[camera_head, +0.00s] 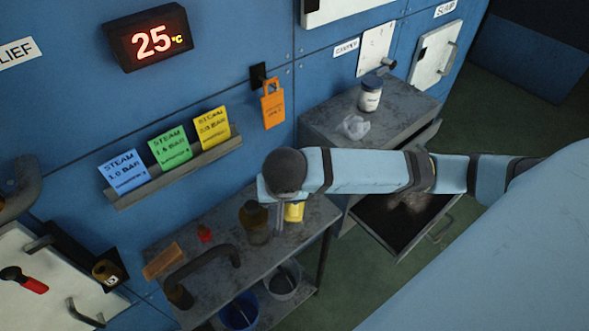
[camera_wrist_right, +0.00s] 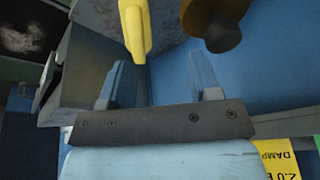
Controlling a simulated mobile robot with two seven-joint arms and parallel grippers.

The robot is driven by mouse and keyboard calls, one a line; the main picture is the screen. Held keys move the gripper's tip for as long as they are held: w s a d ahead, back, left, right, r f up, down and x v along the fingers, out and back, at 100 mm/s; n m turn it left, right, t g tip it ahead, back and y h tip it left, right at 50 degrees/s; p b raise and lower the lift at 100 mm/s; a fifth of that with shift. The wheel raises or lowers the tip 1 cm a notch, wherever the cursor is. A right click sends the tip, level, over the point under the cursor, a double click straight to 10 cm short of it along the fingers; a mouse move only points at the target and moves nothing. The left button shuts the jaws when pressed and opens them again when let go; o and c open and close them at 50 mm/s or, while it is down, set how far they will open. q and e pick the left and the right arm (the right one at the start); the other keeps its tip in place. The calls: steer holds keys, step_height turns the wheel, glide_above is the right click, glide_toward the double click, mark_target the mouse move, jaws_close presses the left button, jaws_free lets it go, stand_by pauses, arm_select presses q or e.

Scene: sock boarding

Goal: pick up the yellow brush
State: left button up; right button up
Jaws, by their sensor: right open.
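The yellow brush (camera_head: 294,212) appears as a small yellow piece on the grey table, partly hidden by my right gripper (camera_head: 273,215). In the right wrist view, a yellow end of the brush (camera_wrist_right: 137,28) shows at the top, ahead of the fingers and nearer the left finger. My right gripper (camera_wrist_right: 161,75) is open, with nothing seen between its fingers. I cannot tell how far above the table it is. My left gripper is not in view.
A brown bottle (camera_head: 254,222) stands close left of the gripper and also shows in the right wrist view (camera_wrist_right: 216,24). A dark curved handle (camera_head: 205,262) and a tan block (camera_head: 162,261) are further left. An open drawer (camera_head: 395,235) lies below my right forearm.

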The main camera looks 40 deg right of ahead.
steer(key=w+d+f+m, duration=0.1)
steer(key=d+f, duration=0.1)
steer(key=w+d+f+h, duration=0.1)
steer(key=d+f, duration=0.1)
steer(key=w+d+f+m, duration=0.1)
steer(key=w+d+f, duration=0.1)
steer(key=shift+w+d+f+m+h, duration=0.1)
steer(key=shift+d+m+h, duration=0.2)
steer(key=shift+d, duration=0.1)
steer(key=shift+p+x, duration=0.6)
steer(key=shift+x, duration=2.35)
steer(key=shift+w, duration=0.1)
jaws_close()
steer(key=shift+r, duration=0.25)
step_height(320, 180, up, 10)
steer(key=shift+f+b, duration=0.15)
steer(key=shift+b, duration=0.3)
